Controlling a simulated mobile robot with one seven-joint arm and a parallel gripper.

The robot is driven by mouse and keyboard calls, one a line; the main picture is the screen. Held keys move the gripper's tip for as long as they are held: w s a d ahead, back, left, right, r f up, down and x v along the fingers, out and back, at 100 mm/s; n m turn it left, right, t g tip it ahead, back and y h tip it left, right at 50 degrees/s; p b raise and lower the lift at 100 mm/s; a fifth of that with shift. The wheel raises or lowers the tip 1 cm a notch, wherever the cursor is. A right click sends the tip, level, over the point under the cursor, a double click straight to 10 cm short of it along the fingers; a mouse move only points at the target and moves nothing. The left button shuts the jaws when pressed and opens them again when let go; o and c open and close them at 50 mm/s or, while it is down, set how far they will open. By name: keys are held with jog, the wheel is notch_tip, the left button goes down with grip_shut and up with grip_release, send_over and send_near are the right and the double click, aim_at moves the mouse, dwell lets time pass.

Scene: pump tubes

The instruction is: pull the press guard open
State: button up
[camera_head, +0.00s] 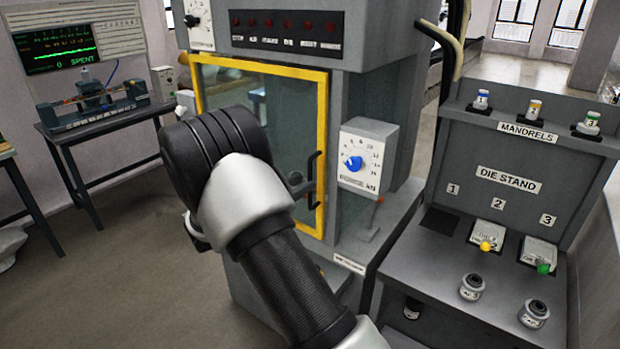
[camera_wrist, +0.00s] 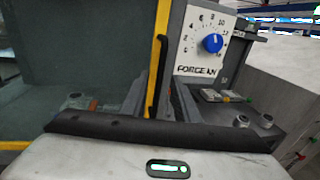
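The press guard is a clear panel in a yellow frame (camera_head: 322,120) on the front of the grey press. It looks closed, flush with the press front. Its black upright handle (camera_head: 313,182) is on the right side of the frame. In the wrist view the yellow frame edge (camera_wrist: 160,40) and the handle (camera_wrist: 152,80) are upright near the middle. My gripper (camera_wrist: 155,100) is right at the lower part of the handle, with grey finger shapes close to it. Whether they are shut on it I cannot tell. In the head view my arm hides most of the gripper.
A force dial box (camera_head: 367,158) with a blue knob is just right of the handle. The die stand (camera_head: 480,232) with mandrels and dies is farther right. A side table (camera_head: 110,123) with a device stands at left. The floor (camera_head: 130,270) left of the press is clear.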

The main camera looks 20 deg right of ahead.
jog(key=shift+x, duration=2.15)
jog(key=shift+c, duration=0.4)
grip_shut()
